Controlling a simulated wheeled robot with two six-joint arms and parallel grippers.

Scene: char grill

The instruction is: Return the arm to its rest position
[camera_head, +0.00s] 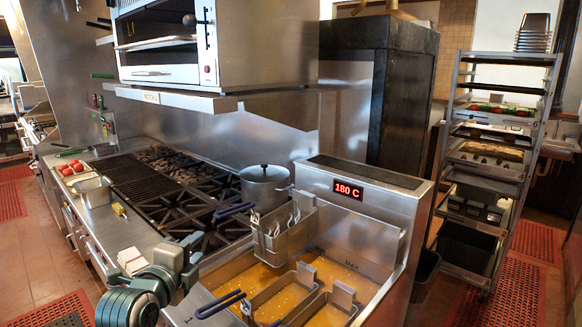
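My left gripper (184,260) shows at the lower left, at the end of my grey jointed arm. It is just left of the fryer, above the steel front ledge of the range. I see nothing clearly held in it, but its fingers are too small and overlapped to tell whether they are open or shut. My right arm and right gripper are out of view.
The fryer (405,225) reads 180 C. One basket (283,240) is raised; others sit lower in the oil. Blue handles (220,304) jut toward my arm. A pot (264,186), a grill (135,178) and a tray rack (490,170) stand beyond. Red mats lie on the floor.

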